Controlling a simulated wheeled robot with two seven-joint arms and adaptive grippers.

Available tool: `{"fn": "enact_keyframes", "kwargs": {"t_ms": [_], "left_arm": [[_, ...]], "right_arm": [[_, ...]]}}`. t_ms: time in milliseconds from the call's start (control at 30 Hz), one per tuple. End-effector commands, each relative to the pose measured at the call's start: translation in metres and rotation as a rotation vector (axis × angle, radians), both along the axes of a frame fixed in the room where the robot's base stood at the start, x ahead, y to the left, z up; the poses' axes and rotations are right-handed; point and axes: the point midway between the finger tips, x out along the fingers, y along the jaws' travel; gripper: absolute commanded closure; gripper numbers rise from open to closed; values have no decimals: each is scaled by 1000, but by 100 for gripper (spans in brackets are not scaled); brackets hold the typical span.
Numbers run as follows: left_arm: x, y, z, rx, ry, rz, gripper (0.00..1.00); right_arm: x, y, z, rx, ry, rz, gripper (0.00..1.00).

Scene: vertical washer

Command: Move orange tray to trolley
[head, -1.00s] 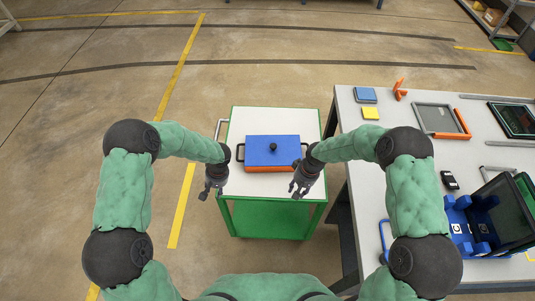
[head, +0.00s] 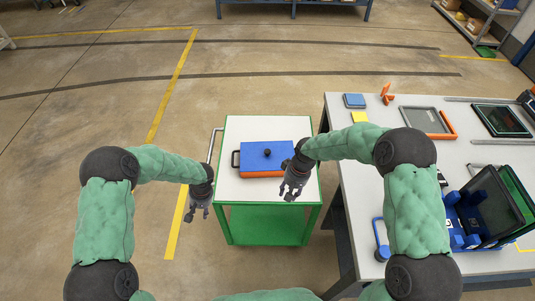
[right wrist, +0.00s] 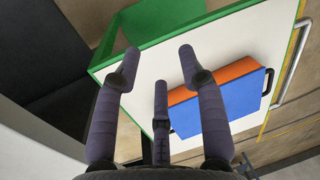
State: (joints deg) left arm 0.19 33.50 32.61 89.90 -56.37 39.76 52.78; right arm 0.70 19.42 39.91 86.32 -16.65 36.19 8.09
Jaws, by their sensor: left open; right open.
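The orange tray (head: 262,175) rests on the white top of the green-framed trolley (head: 290,128). A blue lid (head: 266,157) with a black knob covers it, and a black side handle shows at its left. In the right wrist view the tray's orange side (right wrist: 225,74) shows beyond my fingers. My left gripper (head: 198,215) is open and empty, left of the trolley. My right gripper (head: 292,192) is open and empty over the trolley's front right part, next to the tray; it hides the tray's right handle in the head view.
A workbench (head: 375,185) stands right of the trolley. It holds a blue box (head: 355,100), a yellow block (head: 360,117), an orange-edged grey frame (head: 427,121) and a blue holder with dark panels (head: 490,210). The floor left of the trolley is clear.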

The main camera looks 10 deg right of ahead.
Motion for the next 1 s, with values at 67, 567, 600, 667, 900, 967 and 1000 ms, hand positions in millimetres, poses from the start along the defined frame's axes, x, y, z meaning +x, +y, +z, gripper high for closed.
{"fn": "enact_keyframes", "kwargs": {"t_ms": [67,567,600,667,900,967,1000], "left_arm": [[0,0,0,0,0,0,59],[0,0,0,0,0,0,59],[0,0,0,0,0,0,59],[0,0,0,0,0,0,59],[0,0,0,0,0,0,59],[-2,-1,-1,-5,4,-1,59],[-5,-3,-4,-17,10,-4,59]], "right_arm": [[1,-4,15,-1,-3,-2,59],[2,-10,47,0,2,-3,59],[2,-10,47,0,1,-3,59],[2,-10,47,0,1,-3,59],[2,-10,46,0,1,-3,59],[1,-10,45,1,2,-4,59],[-1,-9,41,5,3,-5,59]]}}
